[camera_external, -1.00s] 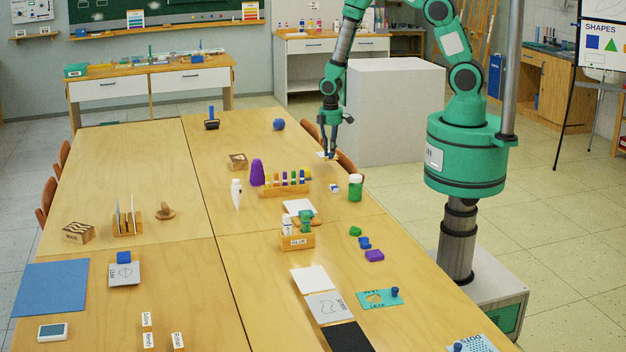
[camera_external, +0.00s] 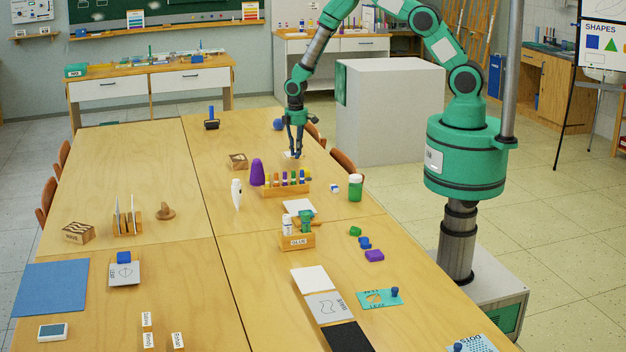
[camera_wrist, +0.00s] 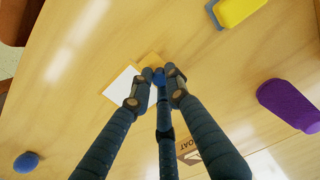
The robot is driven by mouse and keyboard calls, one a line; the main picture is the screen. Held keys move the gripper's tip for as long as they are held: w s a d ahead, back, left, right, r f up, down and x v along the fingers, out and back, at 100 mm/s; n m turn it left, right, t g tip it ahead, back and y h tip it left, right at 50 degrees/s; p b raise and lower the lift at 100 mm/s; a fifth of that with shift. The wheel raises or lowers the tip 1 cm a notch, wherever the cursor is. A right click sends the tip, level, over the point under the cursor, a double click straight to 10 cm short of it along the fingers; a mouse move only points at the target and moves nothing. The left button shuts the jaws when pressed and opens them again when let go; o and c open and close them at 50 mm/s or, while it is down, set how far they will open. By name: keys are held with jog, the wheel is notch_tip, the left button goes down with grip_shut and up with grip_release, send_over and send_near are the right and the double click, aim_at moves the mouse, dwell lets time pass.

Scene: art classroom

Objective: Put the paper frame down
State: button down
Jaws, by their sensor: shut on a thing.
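My gripper (camera_external: 298,157) points down over the far right part of the table, beyond the rack of coloured bottles. In the wrist view its fingertips (camera_wrist: 157,82) are closed together around a small blue knob (camera_wrist: 158,75). A flat piece with a tan edge (camera_wrist: 150,60) and a white part (camera_wrist: 120,88) lies beneath the fingertips; I take it to be the paper frame. In the external view only a small pale patch of it (camera_external: 288,154) shows beside the fingertips. The fingers hide part of it. I cannot tell whether it touches the table.
A blue ball (camera_external: 278,124) lies behind my gripper. A blue-handled roller (camera_external: 211,122) is farther back. Bare tabletop surrounds the frame.

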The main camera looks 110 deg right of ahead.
jog(key=shift+f, duration=0.1)
dwell(0.3)
jog(key=shift+f, duration=1.65)
jog(key=shift+f+b, duration=0.15)
jog(key=shift+b, duration=0.2)
jog(key=c, duration=1.7)
grip_release()
jog(key=shift+o, duration=0.2)
notch_tip(320, 180, up, 12)
jog(key=shift+r+p, duration=0.15)
jog(key=shift+p, duration=0.6)
jog(key=shift+w, duration=0.1)
